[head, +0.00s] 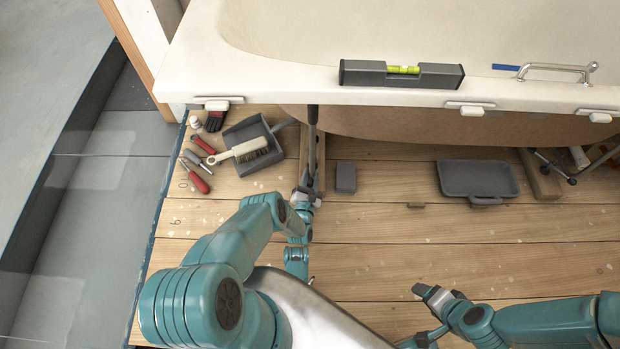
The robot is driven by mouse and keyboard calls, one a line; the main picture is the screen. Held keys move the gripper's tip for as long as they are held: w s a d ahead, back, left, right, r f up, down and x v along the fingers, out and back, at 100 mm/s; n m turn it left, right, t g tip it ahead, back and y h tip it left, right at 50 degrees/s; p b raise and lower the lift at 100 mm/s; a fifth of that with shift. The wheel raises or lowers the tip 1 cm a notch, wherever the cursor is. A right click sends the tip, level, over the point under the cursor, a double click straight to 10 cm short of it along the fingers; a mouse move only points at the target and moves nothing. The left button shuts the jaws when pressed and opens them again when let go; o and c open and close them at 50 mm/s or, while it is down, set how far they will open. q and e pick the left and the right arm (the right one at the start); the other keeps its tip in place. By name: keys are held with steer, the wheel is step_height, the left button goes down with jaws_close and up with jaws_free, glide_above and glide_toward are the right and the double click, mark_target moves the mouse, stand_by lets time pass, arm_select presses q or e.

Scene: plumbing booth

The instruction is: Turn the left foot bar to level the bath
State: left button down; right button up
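The white bath (280,85) spans the top of the head view. A grey spirit level (360,73) with a green vial (403,70) lies along its rim; the bubble is too small to read. A dark bar (312,140), which looks like the left foot bar, runs from under the rim toward me. My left gripper (308,188) is at the bar's near end; whether its fingers are shut on it is unclear. My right gripper (428,291) is low over the floorboards, away from the bath and touching nothing visible; its finger gap cannot be made out.
A dustpan (245,131) with a brush (240,150), screwdrivers (196,182) and a glove (215,121) lie left of the bar. A grey block (346,177) sits close on its right. A grey tray (478,178) and another foot (572,168) are farther right. Boards between are mostly clear.

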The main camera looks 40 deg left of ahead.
arm_select(q)
steer(key=shift+w+d+f+n+y, duration=0.2)
steer(key=shift+d+n+y, duration=0.1)
steer(key=shift+d+y, duration=0.15)
arm_select(e)
steer(key=shift+w+d+f, duration=0.1)
steer(key=shift+w+d, duration=0.05)
steer(key=shift+d, duration=0.05)
arm_select(q)
steer(key=shift+d+n+g, duration=0.1)
steer(key=shift+n+g, duration=0.2)
steer(key=shift+g, duration=0.2)
arm_select(e)
steer(key=shift+w+d, duration=0.1)
arm_select(q)
steer(key=c, duration=0.9)
jaws_free()
steer(key=shift+f+y, duration=0.1)
steer(key=shift+y, duration=0.15)
steer(key=shift+s, duration=0.15)
